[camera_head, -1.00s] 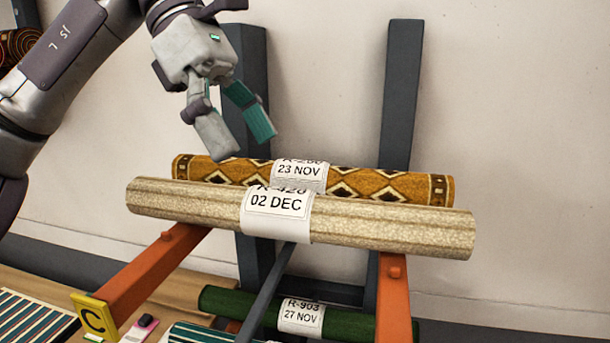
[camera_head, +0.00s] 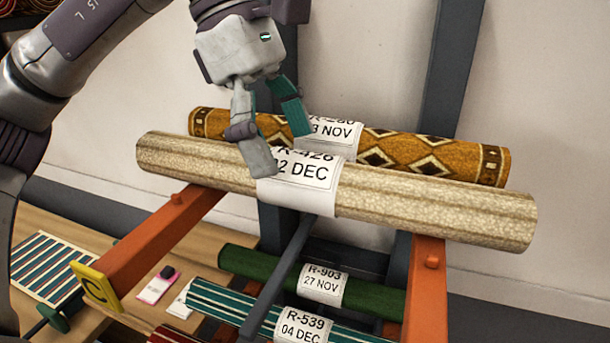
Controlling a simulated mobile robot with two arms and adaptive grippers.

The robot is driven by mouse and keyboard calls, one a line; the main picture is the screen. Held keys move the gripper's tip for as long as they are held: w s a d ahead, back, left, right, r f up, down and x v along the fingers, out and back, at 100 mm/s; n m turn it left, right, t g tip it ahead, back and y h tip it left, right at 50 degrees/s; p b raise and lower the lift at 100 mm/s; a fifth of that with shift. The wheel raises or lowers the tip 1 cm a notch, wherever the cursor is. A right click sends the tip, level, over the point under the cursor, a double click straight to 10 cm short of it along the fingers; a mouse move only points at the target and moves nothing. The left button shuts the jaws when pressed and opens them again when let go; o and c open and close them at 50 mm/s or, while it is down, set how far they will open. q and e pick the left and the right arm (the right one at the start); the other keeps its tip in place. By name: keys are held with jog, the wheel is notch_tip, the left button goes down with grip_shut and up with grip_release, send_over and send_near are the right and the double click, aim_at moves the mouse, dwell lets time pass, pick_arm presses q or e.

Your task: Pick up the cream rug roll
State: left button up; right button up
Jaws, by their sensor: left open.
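The cream rug roll (camera_head: 430,204) lies across two orange rack arms, with a white paper band (camera_head: 305,180) reading 02 DEC around its middle. My left gripper (camera_head: 283,152) is open above the roll, pointing down. Its near grey finger overlaps the left edge of the band in the picture; its far teal-padded finger is over the gap toward the patterned roll behind. I cannot tell whether the near finger touches the roll. My right gripper is not in view.
A gold patterned roll (camera_head: 415,152) lies directly behind the cream one. The orange rack arms (camera_head: 160,240) jut forward below. A green roll (camera_head: 365,297) and a teal striped roll (camera_head: 225,304) lie lower. Dark uprights (camera_head: 455,70) stand near the wall.

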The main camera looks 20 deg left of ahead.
aim_at(298, 156)
pick_arm(q)
jog(key=p+x, duration=0.1)
jog(key=x, duration=0.2)
jog(key=shift+w+d+f+p, duration=0.15)
jog(key=shift+d+p, duration=0.2)
jog(key=shift+d+f, duration=0.2)
jog(key=shift+f, duration=0.4)
jog(key=c, duration=1.5)
jog(key=shift+r, duration=0.1)
jog(key=shift+c, duration=1)
jog(key=shift+w, duration=0.1)
